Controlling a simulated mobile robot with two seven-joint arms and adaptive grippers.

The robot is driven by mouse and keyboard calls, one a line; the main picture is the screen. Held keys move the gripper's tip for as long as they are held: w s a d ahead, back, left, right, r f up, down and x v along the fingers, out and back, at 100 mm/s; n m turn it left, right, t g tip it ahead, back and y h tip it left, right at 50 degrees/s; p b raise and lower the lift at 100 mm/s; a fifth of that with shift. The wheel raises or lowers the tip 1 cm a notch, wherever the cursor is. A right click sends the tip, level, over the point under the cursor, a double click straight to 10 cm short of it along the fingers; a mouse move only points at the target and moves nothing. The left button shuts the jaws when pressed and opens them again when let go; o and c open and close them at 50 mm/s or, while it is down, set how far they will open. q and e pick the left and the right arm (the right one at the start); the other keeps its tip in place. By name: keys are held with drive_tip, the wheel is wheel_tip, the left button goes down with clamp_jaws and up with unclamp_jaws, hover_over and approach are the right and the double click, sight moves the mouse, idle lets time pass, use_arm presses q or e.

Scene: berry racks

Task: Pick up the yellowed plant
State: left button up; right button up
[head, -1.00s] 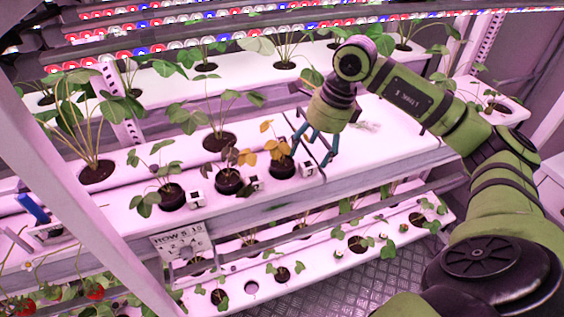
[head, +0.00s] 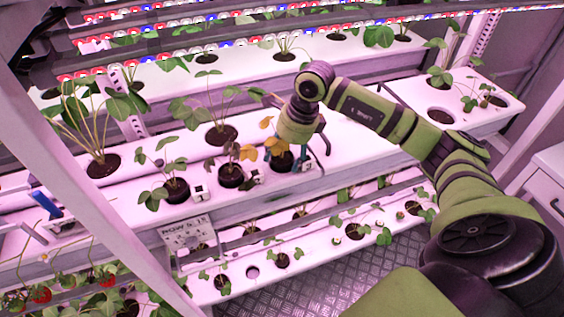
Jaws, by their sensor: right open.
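The yellowed plant (head: 275,146) stands in a small dark pot (head: 281,161) near the front edge of the white shelf. Its leaves are yellow-orange. My right gripper (head: 288,156) points down over this plant, with its open blue-grey fingers around the pot's upper part. The fingers partly hide the leaves and pot. I cannot tell whether they touch the pot. My left gripper is not in view.
Potted plants (head: 231,174) and (head: 176,188) stand to the left, with small white marker cubes (head: 199,192) beside them. A sign (head: 187,232) hangs on the shelf front. The shelf (head: 370,145) right of the gripper is bare. A pale rack post (head: 100,200) crosses the left side.

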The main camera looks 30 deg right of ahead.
drive_tip(key=c, duration=1)
drive_tip(key=shift+r, duration=0.2)
